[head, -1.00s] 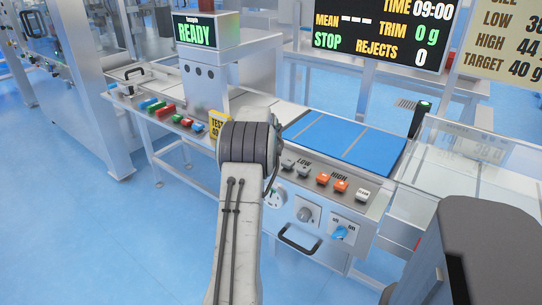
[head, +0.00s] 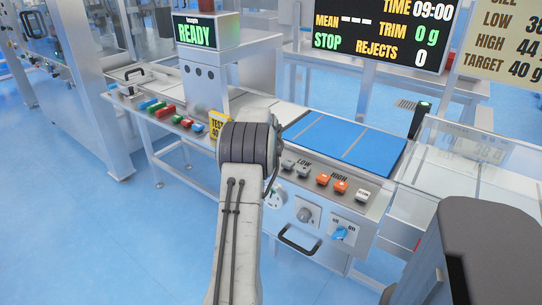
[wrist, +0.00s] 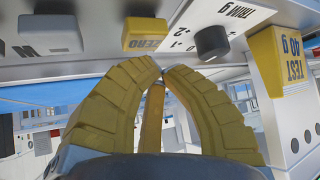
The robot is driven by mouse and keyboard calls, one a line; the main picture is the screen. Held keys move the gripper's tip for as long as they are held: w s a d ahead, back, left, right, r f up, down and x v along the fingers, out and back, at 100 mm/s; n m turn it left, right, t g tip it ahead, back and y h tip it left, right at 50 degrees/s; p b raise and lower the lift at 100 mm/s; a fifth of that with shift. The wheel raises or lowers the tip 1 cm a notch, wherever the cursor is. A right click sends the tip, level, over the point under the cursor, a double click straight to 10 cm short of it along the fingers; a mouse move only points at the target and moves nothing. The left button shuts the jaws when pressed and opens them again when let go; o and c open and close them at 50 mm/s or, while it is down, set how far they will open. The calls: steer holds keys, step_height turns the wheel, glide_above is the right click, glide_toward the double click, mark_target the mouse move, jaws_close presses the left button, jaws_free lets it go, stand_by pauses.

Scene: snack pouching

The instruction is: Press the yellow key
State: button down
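In the wrist view, the yellow key (wrist: 145,33), marked ZERO, sits on the grey panel at the top, just beyond my fingertips. My gripper (wrist: 160,68) has two ribbed yellow fingers that curve together, with their tips meeting below and slightly right of the key. A gap seems to remain between the tips and the key, but contact cannot be told for certain. A narrow tan piece shows between the fingers; I cannot tell what it is. In the head view my arm hides the gripper and the yellow key.
A grey key (wrist: 50,35) lies left of the yellow key. A black TRIM knob (wrist: 211,41) and a yellow TEST 40 g block (wrist: 276,60) are on the right. In the head view, grey and orange keys (head: 323,180) line the panel, beside the blue belt (head: 345,140).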

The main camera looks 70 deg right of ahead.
steer(key=shift+f, duration=0.1)
steer(key=shift+f+b, duration=0.35)
steer(key=shift+b, duration=0.05)
steer(key=shift+f+b, duration=0.5)
steer(key=shift+f, duration=0.1)
stand_by(0.9)
steer(key=shift+r, duration=0.1)
stand_by(0.3)
steer(key=shift+r+p, duration=0.7)
steer(key=shift+r, duration=0.25)
steer(key=shift+r, duration=0.15)
steer(key=shift+r+p, duration=1.8)
steer(key=shift+r, duration=0.6)
